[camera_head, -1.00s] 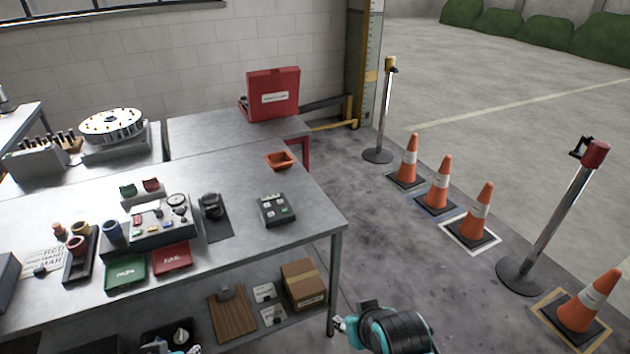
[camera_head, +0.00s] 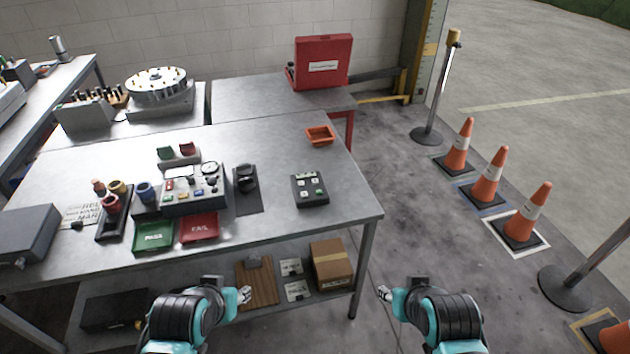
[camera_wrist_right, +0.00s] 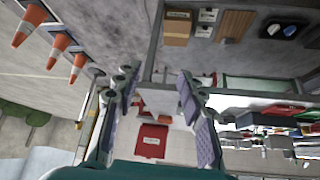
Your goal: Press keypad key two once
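The keypad (camera_head: 309,189) is a small dark box with several light and green keys. It lies on the right part of the metal workbench (camera_head: 290,232), near its right edge. The key labels are too small to read. My right gripper (camera_head: 385,293) is low in front of the bench's right leg, well apart from the keypad. In the right wrist view its two fingers (camera_wrist_right: 158,105) are spread with nothing between them. My left gripper (camera_head: 244,294) is low in front of the bench; its finger opening cannot be made out.
A black device on a dark mat (camera_head: 247,203) lies left of the keypad. An orange tray (camera_head: 320,135) lies behind it. Green (camera_head: 153,237) and red (camera_head: 198,228) trays are farther left. A cardboard box (camera_head: 331,265) stands on the lower shelf. Cones (camera_head: 488,180) stand at right.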

